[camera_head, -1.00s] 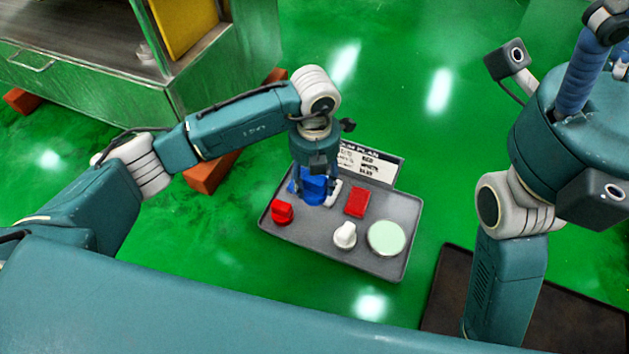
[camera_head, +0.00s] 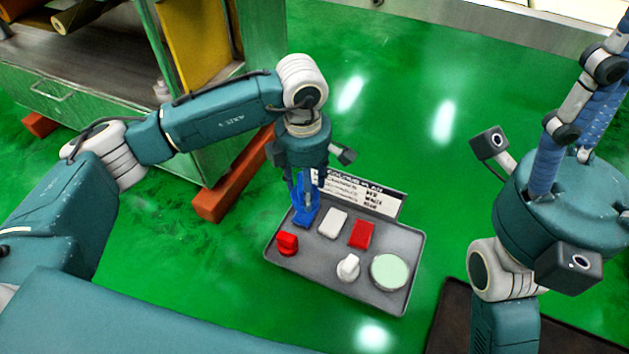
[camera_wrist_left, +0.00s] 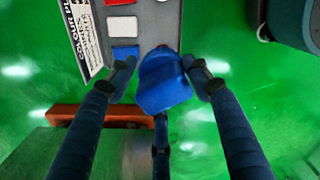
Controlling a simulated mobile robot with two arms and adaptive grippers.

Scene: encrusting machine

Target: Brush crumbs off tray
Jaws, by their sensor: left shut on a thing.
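A grey tray (camera_head: 335,285) lies below my left arm. On it are a red knob-shaped piece (camera_head: 287,243), a white knob-shaped piece (camera_head: 348,267), a pale green disc (camera_head: 390,271), a white pad (camera_head: 332,223), a red pad (camera_head: 361,235) and a blue pad (camera_head: 303,218). My left gripper (camera_wrist_left: 165,85) is shut on a blue piece (camera_wrist_left: 161,82), seen between its fingers in the left wrist view. It is near the tray's far-left corner, apparently above it. My right gripper (camera_head: 580,100) points upward at the right; its tips are unclear. I cannot make out crumbs or a brush.
A printed label card (camera_head: 365,197) stands along the tray's far edge. A metal cabinet (camera_head: 95,105) on orange-brown feet stands at the upper left. A dark mat (camera_head: 450,315) lies at the lower right. The green floor beyond the tray is open.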

